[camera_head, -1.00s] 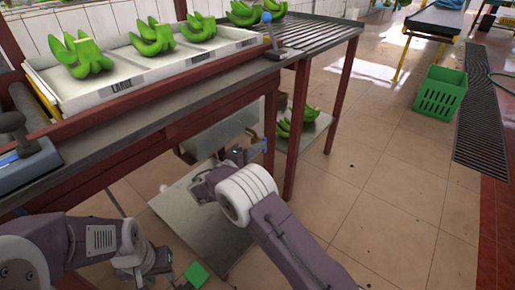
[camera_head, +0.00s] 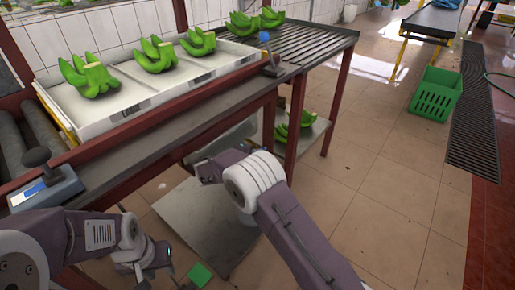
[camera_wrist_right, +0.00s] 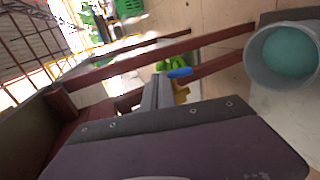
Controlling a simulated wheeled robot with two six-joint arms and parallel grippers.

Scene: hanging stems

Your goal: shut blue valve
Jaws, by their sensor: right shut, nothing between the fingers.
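A blue handle (camera_wrist_right: 180,73) with a yellow part below it shows in the right wrist view, just right of my shut right gripper fingers (camera_wrist_right: 156,92). It looks like the blue valve; whether the fingers touch it I cannot tell. In the head view my right forearm reaches toward the red table frame, and the gripper tip and this handle are hidden there. A blue-knobbed lever (camera_head: 265,37) stands on the counter's edge. My left gripper (camera_head: 163,255) hangs low at the lower left, away from these; its fingers are unclear.
A white tray (camera_head: 110,128) of green banana bunches lies on the counter above my right arm. Red table legs (camera_head: 297,130) stand close to it. A grey bucket (camera_wrist_right: 262,80) with teal inside shows in the wrist view. Tiled floor and a green crate (camera_head: 437,95) are at right.

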